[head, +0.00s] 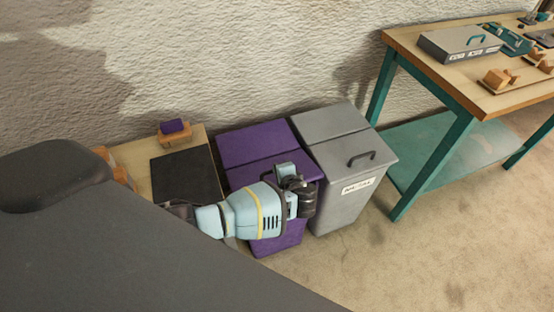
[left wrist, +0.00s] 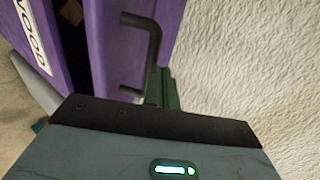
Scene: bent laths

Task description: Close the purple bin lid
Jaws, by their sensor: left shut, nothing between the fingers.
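The purple bin (head: 278,232) stands between a black-topped bin and a grey bin. Its purple lid (head: 252,145) is down low but looks slightly ajar; the left wrist view shows a dark gap (left wrist: 74,14) between lid and front wall, with something brown inside. The lid's dark handle (left wrist: 152,48) and the white WOOD label (left wrist: 32,38) on the front also show there. My left gripper (head: 306,199) is shut and empty at the lid's front right part, close to the handle; I cannot tell whether it touches. It hides the handle in the head view. My right gripper is out of view.
The grey bin (head: 345,205), lid shut, stands close on the right. A black panel (head: 187,176) on a wooden-edged bin is on the left, with a small purple block (head: 173,126) behind. A workbench (head: 455,85) stands right; the textured wall is behind. Floor in front right is clear.

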